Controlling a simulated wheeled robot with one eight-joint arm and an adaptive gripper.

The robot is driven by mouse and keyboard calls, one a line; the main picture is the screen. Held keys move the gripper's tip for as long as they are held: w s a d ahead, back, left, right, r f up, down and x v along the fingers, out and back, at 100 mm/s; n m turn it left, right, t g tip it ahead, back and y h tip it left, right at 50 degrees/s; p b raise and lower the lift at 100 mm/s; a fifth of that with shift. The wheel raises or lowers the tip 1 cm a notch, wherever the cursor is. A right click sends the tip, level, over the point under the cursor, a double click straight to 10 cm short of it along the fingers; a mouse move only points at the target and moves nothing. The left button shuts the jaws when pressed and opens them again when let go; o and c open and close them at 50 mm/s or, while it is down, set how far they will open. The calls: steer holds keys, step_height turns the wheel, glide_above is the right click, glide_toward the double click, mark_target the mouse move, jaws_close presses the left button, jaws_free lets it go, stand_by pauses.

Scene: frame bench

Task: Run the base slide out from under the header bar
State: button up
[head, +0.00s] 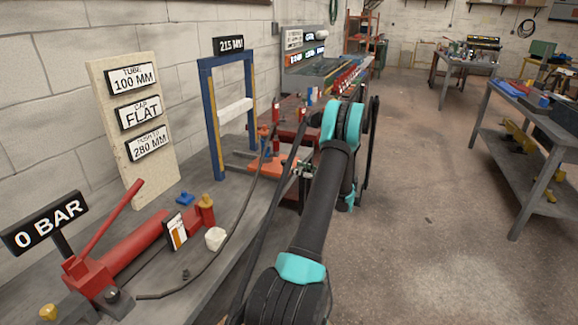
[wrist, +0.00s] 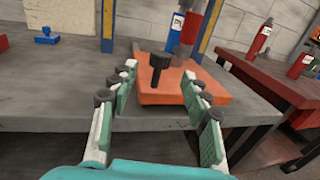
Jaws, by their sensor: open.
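The base slide is an orange plate (wrist: 165,97) on the grey bench, with an upright black knob (wrist: 160,62) near its front. In the head view the orange slide (head: 268,170) lies at the foot of the blue press frame (head: 212,110). In the head view my gripper (head: 304,170) is small, at the slide's right end.
A red hand pump (head: 125,250) with a hose lies on the bench at the front left. A sign board (head: 135,120) leans by the wall. A red table (wrist: 270,80) with red bottles stands right of the bench, across a gap.

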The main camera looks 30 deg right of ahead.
steer(key=shift+v, duration=2.1)
steer(key=w+a+r+n+g, duration=0.1)
steer(key=a+r+n+g, duration=0.2)
steer(key=a, duration=0.6)
steer(key=w+a+r+n+g, duration=0.15)
steer(key=a+n, duration=0.25)
steer(key=a, duration=0.4)
steer(key=s+a+n+g+h, duration=0.1)
steer(key=s+a+n+g, duration=0.15)
steer(key=a, duration=0.45)
steer(key=s+a+n+g, duration=0.2)
steer(key=s+a+n, duration=0.15)
steer(key=a, duration=0.35)
steer(key=s+a+f+n+g+h, duration=0.1)
steer(key=s+a+n+h, duration=0.2)
steer(key=s+n, duration=0.6)
steer(key=s+a+f+n+g+h, duration=0.2)
steer(key=s+a+n, duration=0.6)
steer(key=s, duration=0.9)
steer(key=shift+s+a+f+n+h, duration=0.25)
steer(key=shift+n+h, duration=0.25)
steer(key=shift+h, duration=0.3)
